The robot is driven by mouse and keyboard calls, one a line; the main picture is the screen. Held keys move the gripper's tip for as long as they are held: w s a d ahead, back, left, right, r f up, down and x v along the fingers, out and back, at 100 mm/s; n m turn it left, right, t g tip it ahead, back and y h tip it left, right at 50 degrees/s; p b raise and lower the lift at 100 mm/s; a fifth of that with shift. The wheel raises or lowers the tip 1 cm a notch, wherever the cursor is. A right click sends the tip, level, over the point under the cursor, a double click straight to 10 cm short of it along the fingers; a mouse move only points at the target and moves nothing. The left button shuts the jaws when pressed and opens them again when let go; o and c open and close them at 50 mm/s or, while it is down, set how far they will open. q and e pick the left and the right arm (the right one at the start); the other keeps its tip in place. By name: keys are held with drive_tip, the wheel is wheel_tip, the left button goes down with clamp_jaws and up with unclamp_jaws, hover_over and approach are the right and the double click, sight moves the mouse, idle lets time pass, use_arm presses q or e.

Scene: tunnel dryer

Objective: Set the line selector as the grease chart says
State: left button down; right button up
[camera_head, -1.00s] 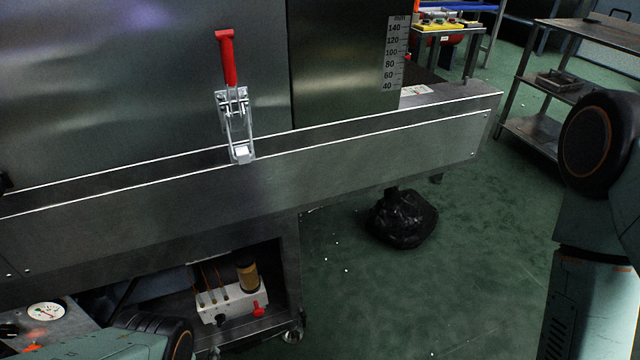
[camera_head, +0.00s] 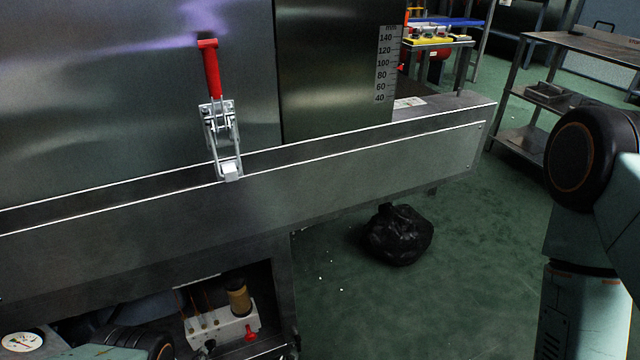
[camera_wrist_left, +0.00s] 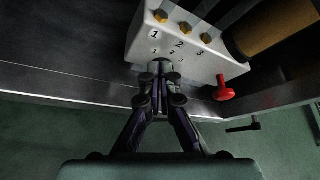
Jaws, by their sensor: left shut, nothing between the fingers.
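A white block (camera_head: 222,324) with brass fittings, a tan cylinder and a red knob (camera_head: 250,332) sits in the open bay under the machine. In the left wrist view the block (camera_wrist_left: 150,42) carries the numbers 1, 2 and 3, with smaller numbers below. My left gripper (camera_wrist_left: 159,72) is shut and empty, its fingertips at the block's lower edge below the small numbers. A grey rounded part, perhaps the line selector, shows at the tips; its setting and any contact are unclear. A pale card (camera_head: 408,103) lies on the ledge, unreadable; I cannot tell if it is the grease chart.
A steel ledge (camera_head: 370,160) overhangs the bay. A red-handled toggle clamp (camera_head: 211,70) stands on the panel. A round gauge (camera_head: 22,342) is at lower left. A black bag (camera_head: 398,236) lies on the green floor. My right arm (camera_head: 580,240) is at the right.

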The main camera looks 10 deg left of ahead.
use_arm(q)
drive_tip(key=shift+w+a, duration=0.3)
drive_tip(key=shift+w, duration=0.25)
drive_tip(key=shift+w+d+f, duration=0.1)
drive_tip(key=shift+d+f, duration=0.2)
drive_tip(key=shift+f, duration=0.25)
idle(0.8)
drive_tip(key=shift+w+d+r, duration=0.1)
idle(0.4)
drive_tip(key=shift+r, duration=0.1)
drive_tip(key=shift+r+p, duration=0.25)
drive_tip(key=shift+p, duration=0.05)
drive_tip(key=s+d+p, duration=0.1)
drive_tip(key=s+d, duration=0.1)
drive_tip(key=s, duration=0.3)
drive_tip(key=shift+s+d, duration=0.25)
drive_tip(key=shift+d, duration=0.05)
idle(0.3)
